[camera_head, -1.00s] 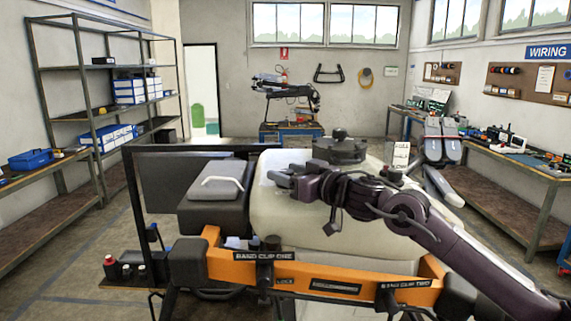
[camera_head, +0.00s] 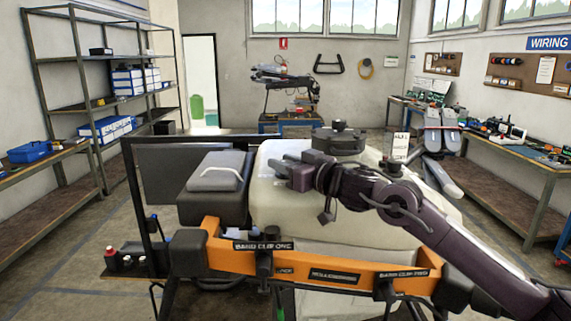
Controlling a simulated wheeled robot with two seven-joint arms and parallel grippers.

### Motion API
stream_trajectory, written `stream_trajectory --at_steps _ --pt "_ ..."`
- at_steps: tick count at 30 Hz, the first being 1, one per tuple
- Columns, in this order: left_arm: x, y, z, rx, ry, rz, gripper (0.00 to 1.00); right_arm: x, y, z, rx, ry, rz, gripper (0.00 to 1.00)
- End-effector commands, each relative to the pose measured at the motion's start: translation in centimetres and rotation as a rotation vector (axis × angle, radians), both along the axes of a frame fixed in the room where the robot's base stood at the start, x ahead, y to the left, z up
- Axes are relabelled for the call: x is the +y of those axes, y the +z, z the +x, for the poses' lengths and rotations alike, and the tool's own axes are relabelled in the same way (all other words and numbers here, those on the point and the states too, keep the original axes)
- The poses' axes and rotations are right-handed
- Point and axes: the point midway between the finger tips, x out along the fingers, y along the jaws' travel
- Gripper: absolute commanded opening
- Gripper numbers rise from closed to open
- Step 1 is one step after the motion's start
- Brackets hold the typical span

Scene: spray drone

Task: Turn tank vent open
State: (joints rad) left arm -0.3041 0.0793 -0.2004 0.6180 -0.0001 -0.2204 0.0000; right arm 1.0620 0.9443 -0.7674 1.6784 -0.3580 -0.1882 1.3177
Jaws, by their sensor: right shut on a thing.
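The white tank (camera_head: 290,212) fills the middle of the drone, with a large black lid (camera_head: 338,139) and a knob on top of it. My right arm reaches in from the lower right, across the tank. My right gripper (camera_head: 280,168) is at the tank's upper left, left of the lid, and is shut on a small part there. This is where the tank vent seems to be, but the gripper hides it, so its turn angle cannot be seen. My left gripper is not in view.
An orange bar (camera_head: 310,271) with band clips crosses the drone's front. A dark box with a grey handle (camera_head: 216,172) stands left of the tank. Grey folded drone parts (camera_head: 442,138) rise at the right. Shelves (camera_head: 100,100) and a workbench (camera_head: 510,158) line the sides.

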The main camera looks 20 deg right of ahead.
Motion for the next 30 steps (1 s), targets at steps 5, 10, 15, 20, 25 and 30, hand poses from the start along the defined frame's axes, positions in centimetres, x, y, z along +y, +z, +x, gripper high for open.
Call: stream_trajectory --at_steps 5,10,15,20,25,30 --pt "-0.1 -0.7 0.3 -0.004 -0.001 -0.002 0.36 0.2 -0.3 -0.1 0.001 -0.084 0.003 0.09" --pt "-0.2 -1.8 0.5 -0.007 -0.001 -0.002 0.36 0.3 -0.5 -0.1 0.002 -0.216 0.004 0.09" --pt "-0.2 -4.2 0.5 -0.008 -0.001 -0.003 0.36 0.4 -0.8 -0.1 0.002 -0.374 0.007 0.09" --pt "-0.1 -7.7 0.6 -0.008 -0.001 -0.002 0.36 0.4 -1.1 -0.1 0.000 -0.525 0.007 0.09" --pt "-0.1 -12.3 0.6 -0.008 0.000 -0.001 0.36 0.3 -1.1 -0.1 -0.005 -0.690 0.003 0.09" --pt "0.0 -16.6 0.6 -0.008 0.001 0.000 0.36 0.2 -1.0 -0.1 -0.008 -0.856 0.001 0.09"
